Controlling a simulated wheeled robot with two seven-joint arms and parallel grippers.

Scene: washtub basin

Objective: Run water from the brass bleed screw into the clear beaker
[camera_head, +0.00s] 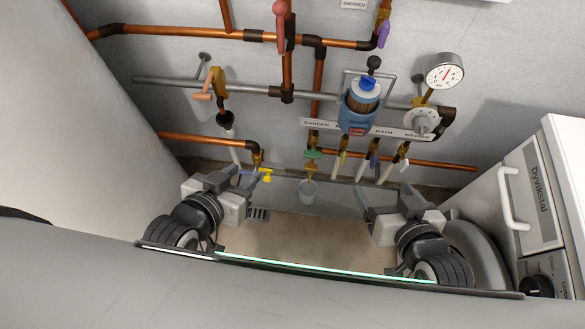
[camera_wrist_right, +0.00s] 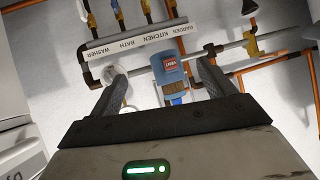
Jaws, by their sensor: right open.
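A small grey, cup-like vessel (camera_head: 308,192) hangs below the green-handled brass valve (camera_head: 312,154) in the head view. It may be the clear beaker, but I cannot tell. Several small brass fittings sit on the pipes; which is the bleed screw is unclear. My left gripper (camera_head: 222,180) looks open and empty, left of the vessel, near a yellow-handled brass tap (camera_head: 264,176). My right gripper (camera_head: 387,196) is open and empty, right of the vessel. Its spread fingers also show in the right wrist view (camera_wrist_right: 158,90), with the blue filter housing (camera_wrist_right: 168,70) beyond them. No water shows.
Copper and grey pipes cross the back wall. A white appliance (camera_head: 540,190) stands at right. A floor drain (camera_head: 258,214) lies near my left gripper.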

